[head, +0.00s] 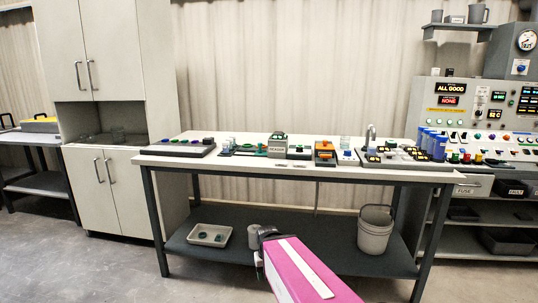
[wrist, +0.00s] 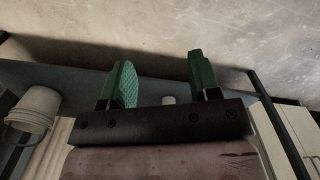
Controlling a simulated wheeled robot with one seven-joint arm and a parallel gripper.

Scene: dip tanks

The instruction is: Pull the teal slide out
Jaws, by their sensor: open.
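Small teal-green parts (head: 245,148) show among the devices on the left half of the bench top. They are too small for me to tell which one is the teal slide or how far it sits in. My gripper (wrist: 160,82) is open, with two green fingers wide apart and nothing between them. In the head view, my pink arm reaches forward low in front of the bench, and its dark end (head: 268,233) is below the bench top, apart from the devices.
The white bench (head: 330,170) carries several devices in a row. On its lower shelf stand a grey bucket (head: 375,230), a tray (head: 209,235) and a grey can (head: 254,236). A cabinet (head: 105,120) stands left, a control panel (head: 480,105) right. The floor at front left is clear.

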